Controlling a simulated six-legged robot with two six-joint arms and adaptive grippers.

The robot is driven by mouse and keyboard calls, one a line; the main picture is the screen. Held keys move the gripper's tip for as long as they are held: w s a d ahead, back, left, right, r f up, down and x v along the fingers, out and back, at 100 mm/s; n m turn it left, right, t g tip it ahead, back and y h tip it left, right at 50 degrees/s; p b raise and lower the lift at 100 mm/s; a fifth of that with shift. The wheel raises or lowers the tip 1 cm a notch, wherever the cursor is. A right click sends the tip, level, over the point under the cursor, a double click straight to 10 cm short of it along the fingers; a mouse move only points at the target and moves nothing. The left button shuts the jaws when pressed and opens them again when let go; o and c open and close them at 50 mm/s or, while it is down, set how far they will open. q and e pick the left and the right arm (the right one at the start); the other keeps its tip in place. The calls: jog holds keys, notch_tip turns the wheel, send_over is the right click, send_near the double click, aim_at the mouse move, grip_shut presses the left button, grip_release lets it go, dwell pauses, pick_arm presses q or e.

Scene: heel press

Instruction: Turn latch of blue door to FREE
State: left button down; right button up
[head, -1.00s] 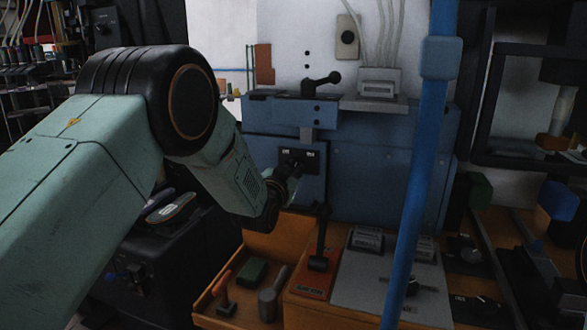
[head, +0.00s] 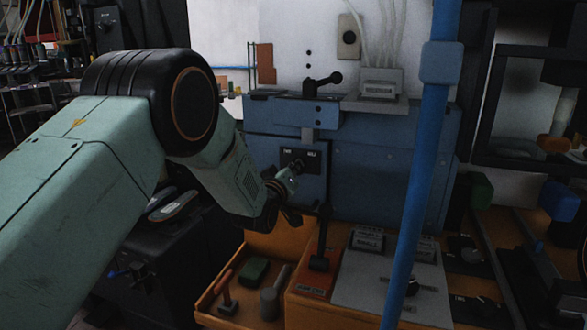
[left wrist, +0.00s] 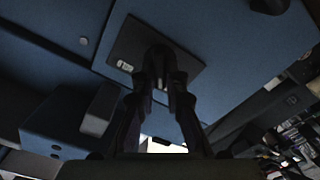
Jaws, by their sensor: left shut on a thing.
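The blue door (head: 316,187) is a flat panel on the front of the blue machine, with a black latch plate (head: 301,156) on it. The plate has two small white labels, too small to read surely. My left gripper (head: 288,182) is at the plate, coming from the lower left. In the left wrist view, its dark fingers are closed around the dark latch knob (left wrist: 158,54) in the middle of the plate (left wrist: 182,68). One pale label shows left of the knob there. The fingers hide most of the knob, so its pointing direction is unclear. My right gripper is not in view.
A blue upright pole (head: 419,180) stands to the right in front of the machine. Below are an orange tray (head: 212,318) with tools, a black lever (head: 321,240) and a grey panel (head: 390,292). A black-knobbed handle (head: 324,81) sits on top of the machine.

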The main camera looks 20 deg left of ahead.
pick_arm(q)
jog(key=shift+r+n, duration=0.2)
jog(key=shift+n, duration=0.9)
jog(key=c, duration=1.4)
grip_release()
jog(key=shift+f, duration=0.15)
jog(key=shift+s, duration=0.1)
jog(key=s, duration=1.1)
jog(key=shift+s+a, duration=0.25)
jog(key=shift+s, duration=0.15)
